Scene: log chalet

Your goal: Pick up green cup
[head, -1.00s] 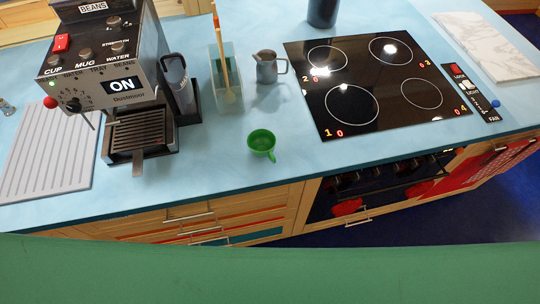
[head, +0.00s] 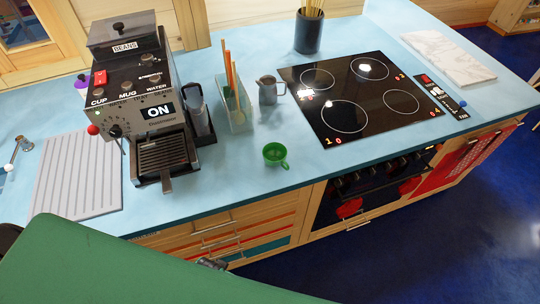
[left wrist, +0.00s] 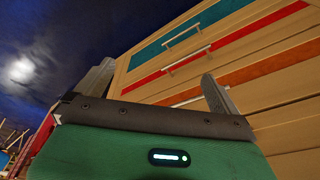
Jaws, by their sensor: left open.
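The green cup (head: 275,154) stands upright on the blue countertop (head: 235,172), near its front edge, with its handle toward the lower right. In the left wrist view my left gripper (left wrist: 155,88) is open and empty, with its two fingers apart in front of the wooden drawers (left wrist: 215,50). The cup is not in that view. In the head view a green part of my own body covers the lower left. My right gripper is not in view.
A coffee machine (head: 137,75) stands left of the cup, with a ribbed drainboard (head: 80,172) beyond it. A utensil holder (head: 238,112) and a metal pitcher (head: 268,92) stand behind the cup. A black cooktop (head: 345,117) lies to the right. The counter around the cup is clear.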

